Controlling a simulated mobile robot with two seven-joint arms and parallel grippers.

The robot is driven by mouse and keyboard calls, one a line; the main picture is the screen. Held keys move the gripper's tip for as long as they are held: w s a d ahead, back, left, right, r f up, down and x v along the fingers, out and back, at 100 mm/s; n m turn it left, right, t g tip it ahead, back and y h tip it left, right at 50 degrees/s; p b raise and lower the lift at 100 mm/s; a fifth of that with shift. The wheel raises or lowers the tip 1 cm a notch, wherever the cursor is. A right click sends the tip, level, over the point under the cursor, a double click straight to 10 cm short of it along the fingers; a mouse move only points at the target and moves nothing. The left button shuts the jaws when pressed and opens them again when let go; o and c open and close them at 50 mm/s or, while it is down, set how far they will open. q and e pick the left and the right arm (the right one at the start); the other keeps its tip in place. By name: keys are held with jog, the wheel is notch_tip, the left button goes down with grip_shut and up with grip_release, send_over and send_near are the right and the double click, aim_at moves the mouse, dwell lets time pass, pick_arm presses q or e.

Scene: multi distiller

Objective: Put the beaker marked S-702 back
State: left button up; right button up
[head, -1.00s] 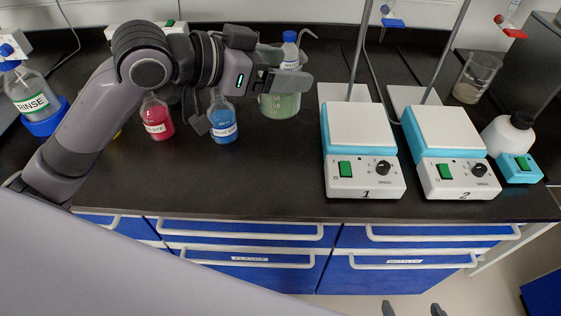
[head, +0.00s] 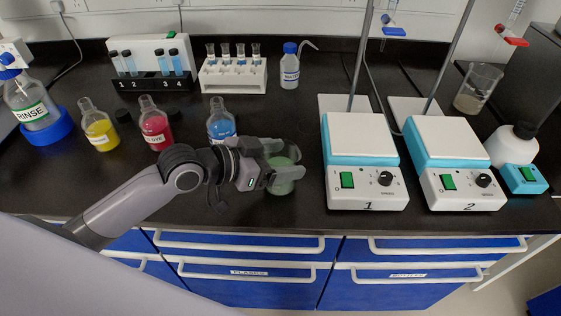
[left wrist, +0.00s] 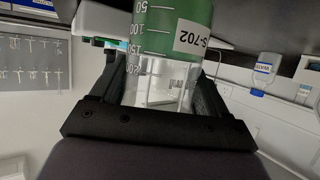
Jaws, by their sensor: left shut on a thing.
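The beaker marked S-702 (head: 284,184) holds green liquid. Its label reads S-702 in the left wrist view (left wrist: 193,38). My left gripper (head: 283,160) is shut around the beaker, a finger on each side of the glass. The beaker is over the front middle of the bench, left of stirrer plate 1 (head: 362,140). The hand hides part of it, and I cannot tell whether its base touches the bench. My right gripper is not in view.
Yellow (head: 99,130), red (head: 155,128) and blue (head: 221,122) bottles stand left and behind. A tube rack (head: 233,80), a water wash bottle (head: 289,70) and stirrer plate 2 (head: 446,145) are also on the bench. Another beaker (head: 478,88) stands back right. Black bench behind the held beaker is clear.

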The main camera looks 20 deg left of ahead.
pick_arm(q)
jog(key=shift+f, duration=0.5)
jog(key=shift+f, duration=0.2)
jog(key=o, duration=1.2)
jog(key=shift+r, duration=0.1)
jog(key=shift+s+r, duration=0.1)
jog(key=shift+b+v, duration=0.35)
jog(key=shift+v, duration=5.55)
